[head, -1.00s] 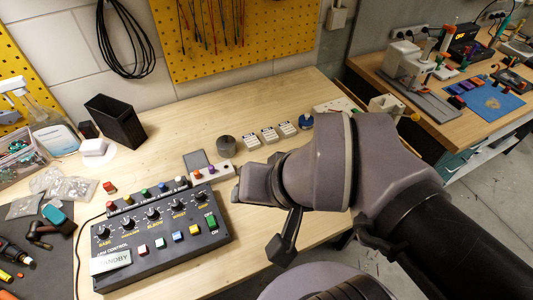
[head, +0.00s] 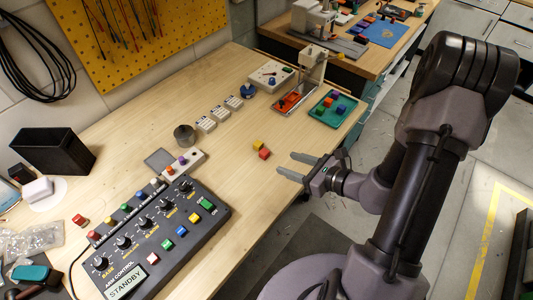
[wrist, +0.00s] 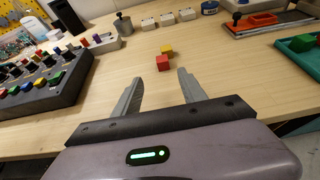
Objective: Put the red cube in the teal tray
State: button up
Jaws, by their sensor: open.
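The red cube (head: 264,153) lies on the wooden bench, close beside a yellow cube (head: 258,144). In the wrist view the red cube (wrist: 162,63) is ahead of my gripper, between the lines of its two fingers, with the yellow cube (wrist: 167,49) just behind it. My gripper (head: 284,165) is open and empty near the bench's front edge, a short way from the red cube. It also shows in the wrist view (wrist: 158,86). The teal tray (head: 318,117) stands at the right of the bench and holds several small coloured blocks. Its edge shows in the wrist view (wrist: 300,55).
A black control box (head: 155,235) with knobs and buttons fills the left front. White blocks (head: 219,114), a grey cylinder (head: 185,135) and a stand with a red tray (head: 290,103) are farther back. The bench around the cubes is clear.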

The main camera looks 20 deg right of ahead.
aim_at(267, 154)
jog(key=b+x, duration=0.1)
jog(key=x, duration=0.4)
jog(key=b+x, duration=0.1)
jog(key=x, duration=0.4)
jog(key=shift+w+r, duration=0.15)
jog(key=shift+w, duration=0.35)
jog(key=shift+s+d, duration=0.1)
grip_shut()
